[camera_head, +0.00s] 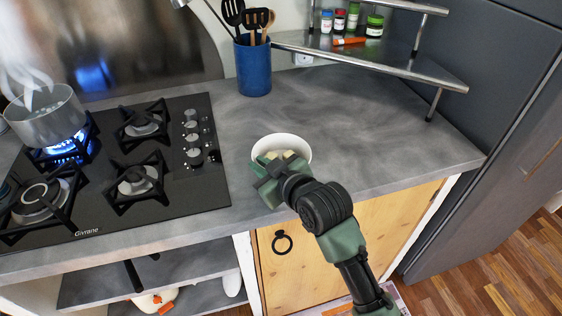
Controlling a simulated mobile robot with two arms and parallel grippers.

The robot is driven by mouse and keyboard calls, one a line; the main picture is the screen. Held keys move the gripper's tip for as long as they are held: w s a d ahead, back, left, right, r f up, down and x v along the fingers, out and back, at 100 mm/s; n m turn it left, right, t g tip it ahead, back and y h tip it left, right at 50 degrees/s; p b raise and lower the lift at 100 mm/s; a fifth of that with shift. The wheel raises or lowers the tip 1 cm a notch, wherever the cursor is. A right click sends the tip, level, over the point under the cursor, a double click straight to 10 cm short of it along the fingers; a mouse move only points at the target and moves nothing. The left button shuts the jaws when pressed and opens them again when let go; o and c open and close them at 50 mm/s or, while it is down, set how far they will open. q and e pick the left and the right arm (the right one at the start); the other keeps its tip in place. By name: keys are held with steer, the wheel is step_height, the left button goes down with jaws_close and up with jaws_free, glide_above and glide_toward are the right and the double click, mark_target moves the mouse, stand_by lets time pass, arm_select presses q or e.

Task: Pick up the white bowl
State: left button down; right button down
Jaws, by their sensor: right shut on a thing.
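The white bowl (281,138) sits upright at the counter's front part, right of the stove. My right gripper (268,163) reaches over its near side and is shut on it at the near rim. The gripper and wrist hide the near wall of the bowl and much of its inside. Some pale yellowish bits show in the bowl by the fingers, but I cannot tell what they are. I cannot tell whether the bowl's base touches the counter. My left gripper is not in view.
A steaming pot (46,118) stands on a lit burner of the black gas stove (100,205). A blue utensil holder (253,68) stands behind the bowl. A metal shelf (375,62) with small jars overhangs the back right. The counter (370,130) right of the bowl is clear.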

steer(key=shift+d+f, duration=0.1)
steer(key=shift+f, duration=0.15)
stand_by(0.3)
step_height(320, 180, up, 20)
steer(key=p, duration=0.1)
steer(key=shift+r, duration=0.2)
